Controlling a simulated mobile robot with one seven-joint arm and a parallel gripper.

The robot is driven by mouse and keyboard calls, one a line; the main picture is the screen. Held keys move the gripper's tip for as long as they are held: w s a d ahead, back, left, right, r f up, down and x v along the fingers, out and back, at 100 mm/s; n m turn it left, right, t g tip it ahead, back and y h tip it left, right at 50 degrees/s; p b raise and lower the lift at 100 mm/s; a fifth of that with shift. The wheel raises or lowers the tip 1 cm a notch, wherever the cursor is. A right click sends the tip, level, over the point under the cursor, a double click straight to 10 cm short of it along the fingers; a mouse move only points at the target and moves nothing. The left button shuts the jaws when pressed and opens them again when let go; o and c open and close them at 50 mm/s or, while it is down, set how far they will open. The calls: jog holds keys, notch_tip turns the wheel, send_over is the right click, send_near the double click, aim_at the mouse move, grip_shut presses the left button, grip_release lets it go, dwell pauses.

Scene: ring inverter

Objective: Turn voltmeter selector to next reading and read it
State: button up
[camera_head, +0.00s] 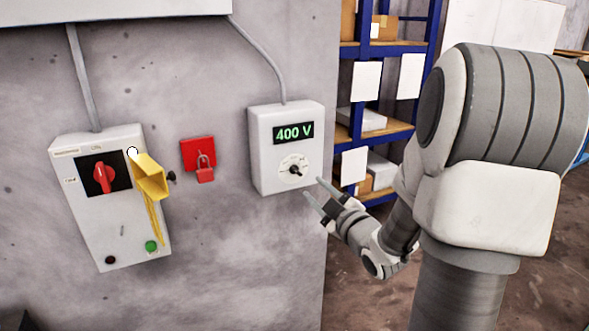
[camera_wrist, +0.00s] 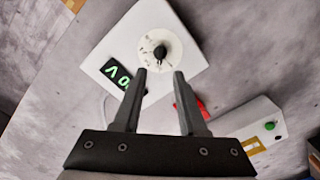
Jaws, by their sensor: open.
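The voltmeter is a white box (camera_head: 262,153) on the grey wall, with a green display (camera_head: 293,132) that reads 400 V. Its selector (camera_head: 296,170) is a black knob on a round white dial below the display. In the wrist view the selector (camera_wrist: 161,52) lies just beyond my fingertips, and the display (camera_wrist: 121,76) is partly hidden by my left finger. My gripper (camera_head: 312,189) is open and empty, to the lower right of the selector in the head view. In the wrist view my gripper (camera_wrist: 161,73) points at the dial, with its fingers apart from the knob.
Left of the voltmeter, a red padlock (camera_head: 205,174) hangs on a red plate. Farther left is a switch box (camera_head: 125,222) with a red rotary handle (camera_head: 104,179) and a yellow piece (camera_head: 151,178). Blue shelving (camera_head: 429,45) stands behind, past the wall's edge.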

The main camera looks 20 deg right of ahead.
aim_at(298, 173)
jog(key=w+p, duration=0.1)
jog(key=w, duration=0.8)
jog(key=shift+a, duration=0.15)
grip_shut()
